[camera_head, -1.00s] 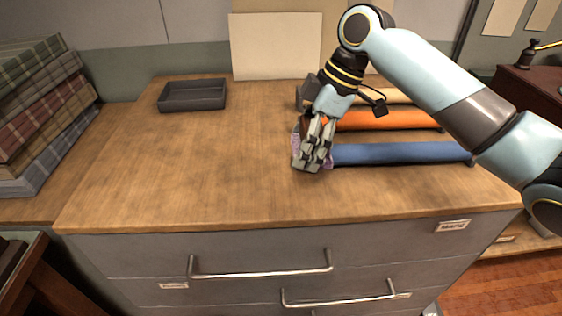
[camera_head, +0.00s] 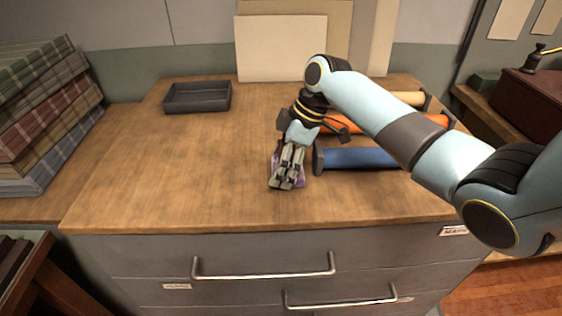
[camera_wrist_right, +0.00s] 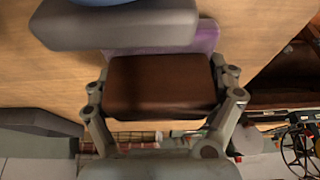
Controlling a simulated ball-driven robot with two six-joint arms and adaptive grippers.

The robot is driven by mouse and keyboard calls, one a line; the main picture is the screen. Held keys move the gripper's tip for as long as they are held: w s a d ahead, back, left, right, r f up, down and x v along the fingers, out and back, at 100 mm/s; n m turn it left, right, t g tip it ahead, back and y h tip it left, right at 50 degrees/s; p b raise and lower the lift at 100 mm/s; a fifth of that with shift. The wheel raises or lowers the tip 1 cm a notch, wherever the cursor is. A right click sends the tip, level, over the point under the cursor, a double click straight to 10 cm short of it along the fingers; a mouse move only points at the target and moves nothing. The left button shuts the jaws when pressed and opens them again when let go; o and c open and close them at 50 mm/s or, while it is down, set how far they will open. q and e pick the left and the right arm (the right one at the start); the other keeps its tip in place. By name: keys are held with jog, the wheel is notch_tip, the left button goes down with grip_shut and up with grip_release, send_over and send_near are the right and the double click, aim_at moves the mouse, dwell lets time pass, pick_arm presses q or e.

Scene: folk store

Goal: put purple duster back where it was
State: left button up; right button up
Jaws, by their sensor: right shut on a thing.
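The purple duster (camera_head: 301,181) is on or just above the wooden top, mostly hidden behind my right gripper (camera_head: 286,184). Only purple edges show beside the fingers. In the right wrist view the duster has a brown block (camera_wrist_right: 160,84) with purple material (camera_wrist_right: 207,38) along its far side. The right gripper's fingers are around the brown block and shut on it. I cannot tell whether the duster touches the top. My left gripper is not in view.
A blue roll (camera_head: 360,158) in a dark holder lies just right of the gripper, with an orange roll (camera_head: 430,122) behind it. A dark empty tray (camera_head: 197,106) sits at the back left. Folded plaid cloths (camera_head: 45,120) are stacked far left. The top's left and middle are clear.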

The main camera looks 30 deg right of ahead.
aim_at(302, 166)
jog(key=o, duration=0.9)
jog(key=shift+f, duration=0.1)
jog(key=shift+r, duration=0.25)
jog(key=v, duration=1.1)
jog(key=shift+s+d+r+b, duration=0.1)
jog(key=shift+d+r+b, duration=0.05)
jog(key=shift+r+b, duration=0.2)
